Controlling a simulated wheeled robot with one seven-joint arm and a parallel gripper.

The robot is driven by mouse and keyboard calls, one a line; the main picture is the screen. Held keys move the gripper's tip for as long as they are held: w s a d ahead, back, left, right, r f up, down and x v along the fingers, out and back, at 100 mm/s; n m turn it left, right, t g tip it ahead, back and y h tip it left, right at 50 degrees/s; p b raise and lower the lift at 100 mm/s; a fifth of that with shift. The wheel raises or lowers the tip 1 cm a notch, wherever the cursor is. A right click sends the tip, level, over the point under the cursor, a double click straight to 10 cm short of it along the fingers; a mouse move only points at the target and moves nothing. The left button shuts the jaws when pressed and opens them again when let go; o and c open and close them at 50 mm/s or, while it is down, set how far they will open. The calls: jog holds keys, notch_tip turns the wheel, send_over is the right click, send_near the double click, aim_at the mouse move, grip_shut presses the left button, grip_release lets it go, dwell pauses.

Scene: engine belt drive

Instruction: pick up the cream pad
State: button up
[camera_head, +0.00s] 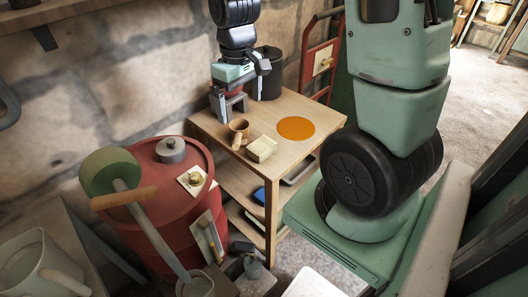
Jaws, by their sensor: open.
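The cream pad (262,148) is a small pale block lying near the front left edge of the wooden table (304,104). My gripper (230,112) points down over the left back part of the table, its two grey fingers apart with nothing seen between them. It is behind and to the left of the pad, apart from it. A brown cup-like piece (239,127) with a handle stands between the gripper and the pad, close to the pad's left side.
A flat orange disc (296,128) lies right of the pad. A dark pot (271,76) stands at the table's back, close to my arm. A red barrel (150,200) is left of the table. Bare tabletop shows around the disc.

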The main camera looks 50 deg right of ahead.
jog(key=m, duration=0.1)
send_over(262, 145)
notch_tip(262, 145, down, 2)
jog(key=f, duration=0.3)
jog(key=f+b, duration=0.1)
jog(key=f, duration=0.6)
jog(key=shift+d+f, duration=0.25)
jog(key=shift+f, duration=0.15)
jog(key=shift+w+a+f+b, duration=0.1)
jog(key=shift+f+b, duration=0.05)
jog(key=shift+f, duration=1.35)
jog(key=shift+a+f+b, duration=0.1)
jog(key=shift+f+b, duration=0.05)
jog(key=shift+f, duration=1.35)
jog(key=c, duration=1)
